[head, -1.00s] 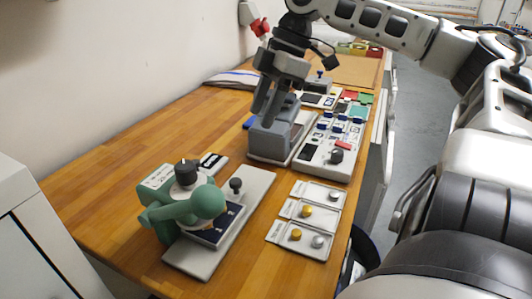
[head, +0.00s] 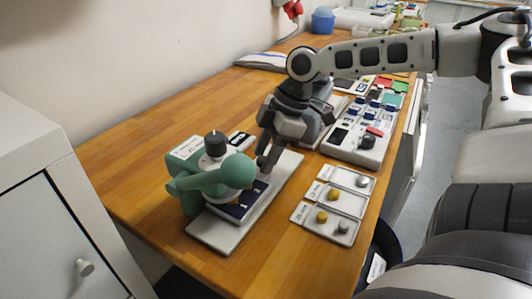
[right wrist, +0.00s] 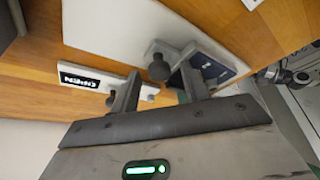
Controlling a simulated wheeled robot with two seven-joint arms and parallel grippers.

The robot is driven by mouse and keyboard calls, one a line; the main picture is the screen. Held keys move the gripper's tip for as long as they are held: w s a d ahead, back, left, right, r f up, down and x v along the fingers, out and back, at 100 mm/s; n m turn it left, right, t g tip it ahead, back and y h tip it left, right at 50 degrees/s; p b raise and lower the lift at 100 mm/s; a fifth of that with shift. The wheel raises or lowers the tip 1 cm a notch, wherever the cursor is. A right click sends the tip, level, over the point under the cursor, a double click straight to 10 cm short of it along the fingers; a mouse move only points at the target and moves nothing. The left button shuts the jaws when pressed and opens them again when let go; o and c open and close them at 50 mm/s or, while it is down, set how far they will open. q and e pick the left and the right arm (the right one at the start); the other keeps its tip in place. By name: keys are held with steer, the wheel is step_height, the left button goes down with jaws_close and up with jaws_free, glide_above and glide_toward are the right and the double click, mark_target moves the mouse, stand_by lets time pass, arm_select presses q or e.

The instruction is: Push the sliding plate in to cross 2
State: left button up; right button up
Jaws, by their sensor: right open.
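The sliding plate (head: 240,207) is dark blue with pale marks and lies on the grey base (head: 220,238) under the green press (head: 195,183). The plate also shows in the right wrist view (right wrist: 212,66). My right gripper (head: 265,163) is open, pointing down at the plate's far end. In the right wrist view, a dark round knob (right wrist: 158,69) shows between the two fingertips; I cannot tell whether they touch it. The knob is hidden by the gripper in the head view. Which cross the plate stands at is not readable. My left gripper is not in view.
Three small trays with yellow and silver pieces (head: 332,205) lie right of the base. A black label block (head: 240,140) stands behind the press. A grey panel with blue switches (head: 360,130) is farther back. Bare wood lies left of the press.

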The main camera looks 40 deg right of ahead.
steer(key=shift+c, duration=0.4)
jaws_close()
steer(key=shift+s+a, duration=0.25)
steer(key=shift+a, duration=0.55)
steer(key=shift+s+a, duration=0.2)
steer(key=shift+a, duration=0.55)
steer(key=shift+s+a, duration=0.25)
steer(key=shift+a, duration=0.55)
steer(key=shift+o, duration=0.4)
jaws_free()
steer(key=shift+a, duration=0.1)
steer(key=shift+r, duration=0.1)
steer(key=shift+d+r, duration=0.2)
steer(key=shift+r, duration=0.15)
steer(key=p+v, duration=0.2)
steer(key=v, duration=1.3)
